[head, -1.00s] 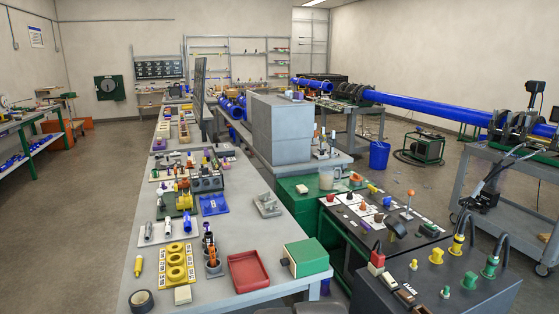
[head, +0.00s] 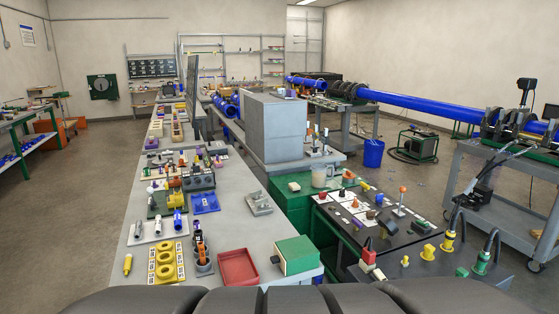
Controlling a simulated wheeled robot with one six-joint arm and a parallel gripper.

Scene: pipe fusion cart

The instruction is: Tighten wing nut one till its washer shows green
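I cannot make out wing nut one or its washer in the head view; any wing nuts here are too small to tell. A pipe cart (head: 497,172) stands at the right, with dark clamp rings (head: 515,126) on top. A long blue pipe (head: 420,104) runs from these clamps back to a second set of dark clamps (head: 347,91). No green washer colour can be read there. My gripper is not in view. Dark rounded parts, which seem to be mine, cover the bottom edge.
A long grey bench (head: 222,218) with many small parts runs away from me, with a red tray (head: 238,267) and green box (head: 296,255) near its front. A control panel (head: 375,222) stands right of it.

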